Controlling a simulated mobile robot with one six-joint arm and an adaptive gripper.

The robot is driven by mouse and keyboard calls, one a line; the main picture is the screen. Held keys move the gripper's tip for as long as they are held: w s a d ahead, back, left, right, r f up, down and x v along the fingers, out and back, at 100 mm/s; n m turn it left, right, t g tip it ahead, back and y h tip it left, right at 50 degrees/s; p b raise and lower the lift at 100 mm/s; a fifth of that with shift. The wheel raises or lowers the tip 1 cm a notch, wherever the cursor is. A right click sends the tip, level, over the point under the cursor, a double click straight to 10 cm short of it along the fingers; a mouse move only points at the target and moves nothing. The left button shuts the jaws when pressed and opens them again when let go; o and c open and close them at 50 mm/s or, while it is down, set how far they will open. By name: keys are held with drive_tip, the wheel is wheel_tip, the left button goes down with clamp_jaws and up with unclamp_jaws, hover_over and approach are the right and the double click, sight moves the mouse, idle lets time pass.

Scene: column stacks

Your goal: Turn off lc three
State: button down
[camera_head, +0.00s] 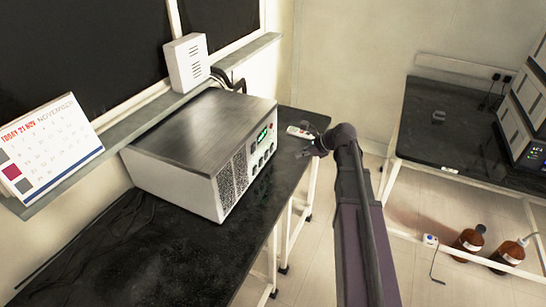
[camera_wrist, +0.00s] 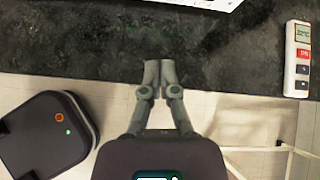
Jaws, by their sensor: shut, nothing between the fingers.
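In the head view my gripper (camera_head: 305,152) is small, beside the bench's far end and well away from the stack.
A large metal box instrument (camera_head: 205,145) with a green display sits on the left bench (camera_head: 140,255). A white remote (camera_wrist: 298,60) reading about 22°C lies near the bench edge. The right bench (camera_head: 430,125) has free room. Brown bottles (camera_head: 468,240) stand below it.

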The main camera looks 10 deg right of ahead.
sight(267, 155)
drive_tip(key=shift+w+d+r+m+t, duration=0.2)
drive_tip(key=shift+w+d+m+t, duration=0.2)
drive_tip(key=shift+w+d+m, duration=0.5)
drive_tip(key=shift+s+a+f, duration=0.1)
drive_tip(key=shift+a, duration=0.15)
drive_tip(key=b+x, duration=0.6)
drive_tip(key=x, duration=0.3)
drive_tip(key=shift+a+f, duration=0.15)
drive_tip(key=shift+a, duration=0.05)
drive_tip(key=shift+w+a+r, duration=0.2)
drive_tip(key=shift+w+a, duration=0.65)
drive_tip(key=shift+a, duration=0.3)
drive_tip(key=shift+w+a+r, duration=0.1)
drive_tip(key=shift+w+a, duration=0.35)
drive_tip(key=shift+a, duration=0.15)
drive_tip(key=shift+d, duration=0.1)
